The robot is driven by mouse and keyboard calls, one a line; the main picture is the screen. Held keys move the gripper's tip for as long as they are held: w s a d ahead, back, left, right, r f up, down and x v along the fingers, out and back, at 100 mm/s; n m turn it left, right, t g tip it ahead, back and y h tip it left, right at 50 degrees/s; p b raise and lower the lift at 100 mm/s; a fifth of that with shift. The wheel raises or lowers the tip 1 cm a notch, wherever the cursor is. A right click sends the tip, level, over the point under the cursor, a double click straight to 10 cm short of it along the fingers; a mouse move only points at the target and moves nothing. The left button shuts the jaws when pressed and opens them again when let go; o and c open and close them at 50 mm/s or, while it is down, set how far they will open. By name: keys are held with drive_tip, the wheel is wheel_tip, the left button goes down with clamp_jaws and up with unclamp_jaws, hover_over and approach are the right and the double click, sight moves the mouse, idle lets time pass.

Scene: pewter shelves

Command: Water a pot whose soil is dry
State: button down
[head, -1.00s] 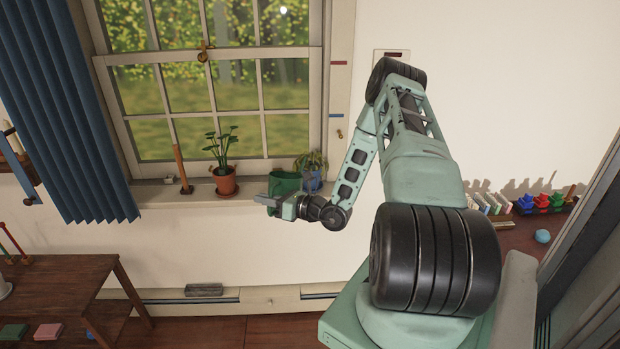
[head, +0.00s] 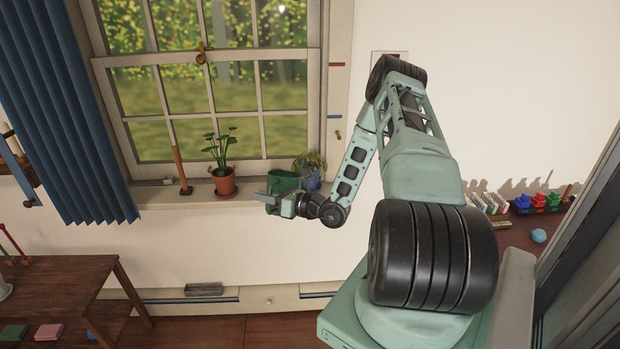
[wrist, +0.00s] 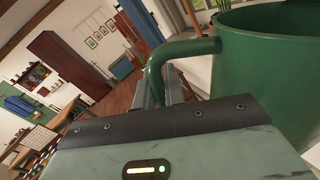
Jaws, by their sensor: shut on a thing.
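My gripper (head: 274,203) is at the window sill, shut on the handle of a green watering can (head: 284,181). In the wrist view the can (wrist: 265,70) fills the upper right, and its handle (wrist: 180,52) runs down between my fingers (wrist: 165,88). The can looks upright. Just left of it on the sill stands a terracotta pot (head: 224,183) with a leafy green plant. Just right of it stands a blue pot (head: 312,182) with a drooping, duller plant, partly hidden by my arm and the can. I cannot tell how dry either soil is.
A wooden rod on a base (head: 181,170) stands on the sill (head: 155,196) left of the terracotta pot. A blue curtain (head: 62,110) hangs at the left. A wooden table (head: 70,285) is at lower left. A shelf with colored objects (head: 538,203) is at right.

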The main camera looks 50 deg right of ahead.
drive_tip(key=shift+w+d+r+m+p, duration=0.15)
drive_tip(key=shift+r+m+p, duration=0.15)
drive_tip(key=shift+r+p, duration=0.55)
drive_tip(key=shift+s+d+r+m+p, duration=0.1)
drive_tip(key=shift+r+m+p, duration=0.2)
drive_tip(key=shift+r+p, duration=0.5)
idle(1.8)
idle(1.0)
wheel_tip(320, 180, down, 14)
drive_tip(key=n+b, duration=0.5)
drive_tip(key=b, duration=0.6)
drive_tip(key=shift+w+d+r, duration=0.15)
drive_tip(key=shift+d, duration=0.1)
drive_tip(key=shift+r, duration=0.1)
wheel_tip(320, 180, up, 5)
drive_tip(key=p, duration=0.3)
drive_tip(key=shift+p, duration=0.3)
